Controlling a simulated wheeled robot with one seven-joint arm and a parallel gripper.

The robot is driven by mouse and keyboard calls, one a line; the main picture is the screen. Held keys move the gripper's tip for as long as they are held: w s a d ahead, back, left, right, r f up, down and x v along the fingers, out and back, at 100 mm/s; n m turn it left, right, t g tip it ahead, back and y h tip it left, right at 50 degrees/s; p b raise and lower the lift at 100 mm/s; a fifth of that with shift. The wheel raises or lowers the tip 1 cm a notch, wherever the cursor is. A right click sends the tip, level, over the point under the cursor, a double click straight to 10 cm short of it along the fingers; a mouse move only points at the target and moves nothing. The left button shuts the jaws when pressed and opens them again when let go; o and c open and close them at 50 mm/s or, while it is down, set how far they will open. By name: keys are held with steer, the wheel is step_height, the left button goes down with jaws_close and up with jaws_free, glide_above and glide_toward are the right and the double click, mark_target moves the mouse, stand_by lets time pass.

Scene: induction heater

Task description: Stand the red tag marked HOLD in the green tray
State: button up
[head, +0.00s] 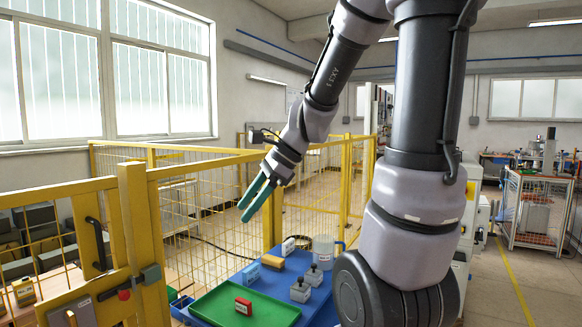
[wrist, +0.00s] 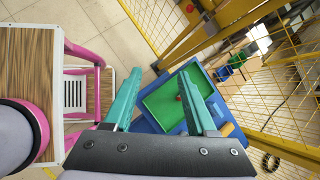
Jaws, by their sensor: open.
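A small red tag (head: 243,306) with a white label sits in the green tray (head: 205,312), toward its right side in the head view. It looks upright; its lettering is too small to read. In the wrist view the tag (wrist: 180,98) is a small red spot inside the green tray (wrist: 160,105), between my fingers. My gripper (head: 247,207) is open and empty, well above the tray, with its teal fingers pointing down and left. In the wrist view my gripper (wrist: 163,68) shows both fingers spread apart; the right one covers part of the tray.
The tray rests on a blue surface (head: 225,266). Beside it stand a blue tag (head: 251,273), a yellow-brown block (head: 272,262), a white tag (head: 288,246), two grey weights (head: 300,291) and a clear jug (head: 323,250). A yellow mesh fence (head: 133,240) runs behind and left.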

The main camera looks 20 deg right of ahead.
steer(key=s+d+r+n+t+h, duration=0.4)
steer(key=s+d+r+n, duration=0.3)
steer(key=n, duration=0.7)
step_height(320, 180, up, 2)
steer(key=shift+s+r+t+h, duration=0.1)
steer(key=shift+s+t+h, duration=0.15)
steer(key=shift+h, duration=0.25)
